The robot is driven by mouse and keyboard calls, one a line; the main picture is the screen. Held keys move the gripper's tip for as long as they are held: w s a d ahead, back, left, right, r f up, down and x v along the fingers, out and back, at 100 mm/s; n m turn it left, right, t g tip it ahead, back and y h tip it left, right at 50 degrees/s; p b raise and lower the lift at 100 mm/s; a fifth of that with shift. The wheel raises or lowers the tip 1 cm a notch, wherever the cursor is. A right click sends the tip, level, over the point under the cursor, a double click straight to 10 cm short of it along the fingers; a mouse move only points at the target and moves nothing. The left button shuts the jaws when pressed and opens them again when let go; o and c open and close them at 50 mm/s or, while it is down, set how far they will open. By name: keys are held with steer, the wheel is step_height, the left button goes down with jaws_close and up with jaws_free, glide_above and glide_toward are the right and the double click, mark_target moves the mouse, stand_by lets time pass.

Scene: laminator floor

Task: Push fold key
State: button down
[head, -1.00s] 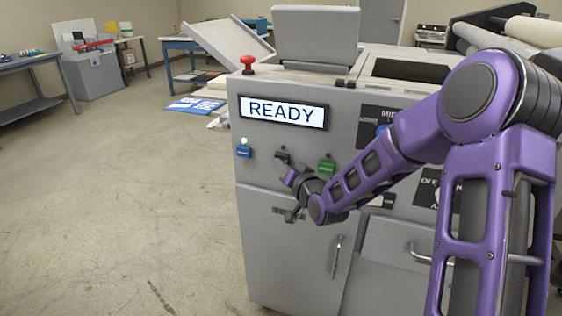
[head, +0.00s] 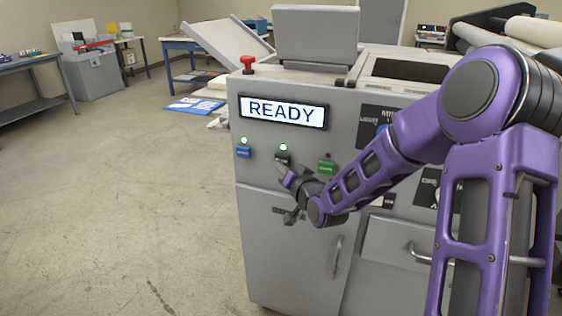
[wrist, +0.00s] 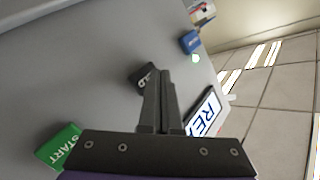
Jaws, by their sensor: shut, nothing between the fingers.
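The machine's front panel carries a row of three keys: a blue key (head: 244,152), a dark key (head: 283,156) and a green key (head: 326,167). In the wrist view the green key (wrist: 58,146) reads START and the dark key (wrist: 143,75) bears a pale mark I cannot read. No label legibly says fold. A small lamp above the blue key and one above the dark key (head: 283,147) are lit. My gripper (head: 281,167) is shut and empty, its tips (wrist: 161,76) right by the dark key; I cannot tell whether they touch it.
The display (head: 284,112) above the keys reads READY. A red mushroom button (head: 248,63) stands on the machine's top left corner. A door handle (head: 336,257) and a drawer handle (head: 428,256) stick out lower down.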

steer(key=s+a, duration=0.2)
steer(key=s, duration=0.3)
steer(key=shift+s, duration=0.4)
steer(key=shift+w, duration=0.1)
stand_by(0.3)
